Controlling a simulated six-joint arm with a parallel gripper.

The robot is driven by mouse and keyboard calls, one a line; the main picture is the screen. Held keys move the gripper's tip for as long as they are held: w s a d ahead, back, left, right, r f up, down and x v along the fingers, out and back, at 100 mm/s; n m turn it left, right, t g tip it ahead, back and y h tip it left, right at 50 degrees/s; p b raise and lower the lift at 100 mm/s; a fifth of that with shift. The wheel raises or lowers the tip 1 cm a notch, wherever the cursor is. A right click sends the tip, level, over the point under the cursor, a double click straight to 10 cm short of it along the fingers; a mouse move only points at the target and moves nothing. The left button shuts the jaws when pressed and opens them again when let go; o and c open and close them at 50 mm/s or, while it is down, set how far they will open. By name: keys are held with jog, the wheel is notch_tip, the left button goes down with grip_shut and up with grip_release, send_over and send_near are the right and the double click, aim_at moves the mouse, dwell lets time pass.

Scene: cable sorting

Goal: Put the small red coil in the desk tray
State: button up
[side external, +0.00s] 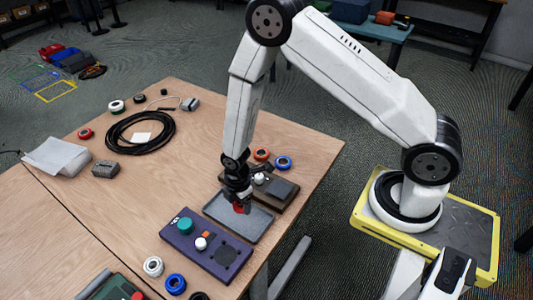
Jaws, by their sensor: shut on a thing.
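My gripper (238,201) points down over the grey desk tray (258,226) and is shut on a small red coil (241,208). The coil is partly hidden by the fingers. I cannot tell whether it touches the tray floor or hangs just above it. The tray is a shallow rectangle near the table's right edge, and its visible floor looks empty.
A purple panel (180,242) with knobs lies in front of the tray, and a brown panel (285,202) behind it. An orange-red coil (261,154) and blue coil (283,163) sit beyond. A large black cable loop (112,144) lies at the back left.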

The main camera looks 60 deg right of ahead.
aim_at(237, 216)
jog(key=shift+w+f, duration=0.65)
jog(key=shift+f, duration=0.1)
jog(key=shift+w+f, duration=0.15)
jog(key=shift+f, duration=0.1)
jog(key=shift+w+a+f, duration=0.1)
jog(key=shift+f, duration=1.45)
jog(key=shift+f, duration=0.15)
jog(key=o, duration=1.1)
